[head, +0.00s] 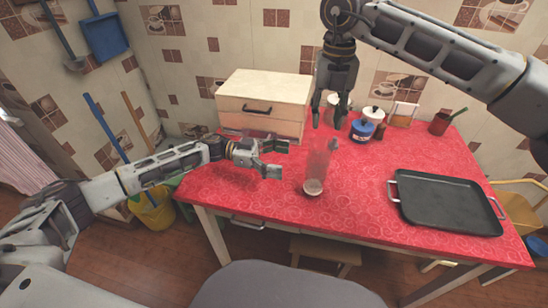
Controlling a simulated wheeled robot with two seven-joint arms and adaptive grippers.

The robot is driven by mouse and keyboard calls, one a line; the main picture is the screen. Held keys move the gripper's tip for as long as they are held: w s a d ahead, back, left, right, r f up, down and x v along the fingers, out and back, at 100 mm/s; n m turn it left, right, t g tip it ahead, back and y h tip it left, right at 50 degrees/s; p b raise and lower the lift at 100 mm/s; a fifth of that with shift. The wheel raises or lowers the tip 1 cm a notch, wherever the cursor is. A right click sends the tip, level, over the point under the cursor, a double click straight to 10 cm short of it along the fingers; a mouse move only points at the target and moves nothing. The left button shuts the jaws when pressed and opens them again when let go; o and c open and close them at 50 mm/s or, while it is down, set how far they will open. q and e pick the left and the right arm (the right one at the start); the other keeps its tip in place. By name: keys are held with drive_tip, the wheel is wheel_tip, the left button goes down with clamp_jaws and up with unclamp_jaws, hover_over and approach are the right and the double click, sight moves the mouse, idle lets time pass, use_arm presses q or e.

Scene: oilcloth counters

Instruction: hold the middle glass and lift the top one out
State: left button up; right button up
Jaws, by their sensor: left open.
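A stack of nested clear glasses (318,165) stands upright on the red table, with a pale round base (313,187) at its bottom. The glasses are so transparent that I cannot tell the borders between top, middle and bottom. My left gripper (276,160) is open to the left of the stack, its fingers pointing right toward it and apart from it.
A black tray (450,203) lies to the right on the red table (250,205). The front middle of the table is clear.

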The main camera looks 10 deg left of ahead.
sight(318, 165)
use_arm(q)
drive_tip(key=shift+d, duration=5.5)
drive_tip(key=c, duration=1.2)
